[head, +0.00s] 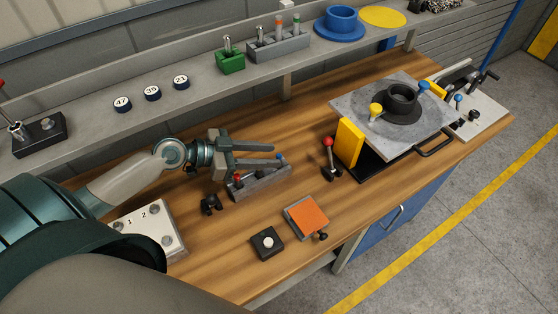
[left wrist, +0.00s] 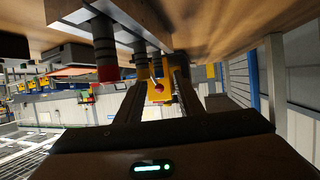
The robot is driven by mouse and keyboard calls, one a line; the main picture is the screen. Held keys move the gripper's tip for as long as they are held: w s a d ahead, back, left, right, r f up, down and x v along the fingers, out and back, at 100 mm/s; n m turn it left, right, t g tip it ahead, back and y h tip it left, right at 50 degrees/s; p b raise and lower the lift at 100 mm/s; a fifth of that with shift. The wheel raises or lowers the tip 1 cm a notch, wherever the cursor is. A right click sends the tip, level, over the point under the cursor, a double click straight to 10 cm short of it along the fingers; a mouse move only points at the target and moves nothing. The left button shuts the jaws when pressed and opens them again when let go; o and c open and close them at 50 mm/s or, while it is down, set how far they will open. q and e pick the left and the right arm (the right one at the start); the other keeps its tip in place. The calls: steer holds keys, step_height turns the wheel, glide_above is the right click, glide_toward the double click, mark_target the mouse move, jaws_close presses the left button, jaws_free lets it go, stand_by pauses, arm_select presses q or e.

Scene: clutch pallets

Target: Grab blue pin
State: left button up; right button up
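A blue-topped pin (head: 281,157) stands at the right end of a grey holder block (head: 262,182) on the wooden bench. A red-topped pin (head: 238,177) stands at the block's left end. My left gripper (head: 277,155) is above the block, its two fingers spread apart and pointing right, with the tips close to the blue pin. I cannot tell whether they touch it. My right gripper is not in view.
A red-knobbed lever (head: 328,143) and yellow block (head: 349,142) stand right of the holder. Behind is a grey plate (head: 350,103) with a dark hub. A shelf (head: 190,85) runs along the back.

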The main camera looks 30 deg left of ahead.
mark_target(279, 155)
arm_select(q)
steer(key=p+x, duration=0.1)
steer(key=x, duration=0.2)
steer(key=shift+r, duration=0.1)
steer(key=shift+w+d+f, duration=0.3)
steer(key=shift+d, duration=0.05)
jaws_close()
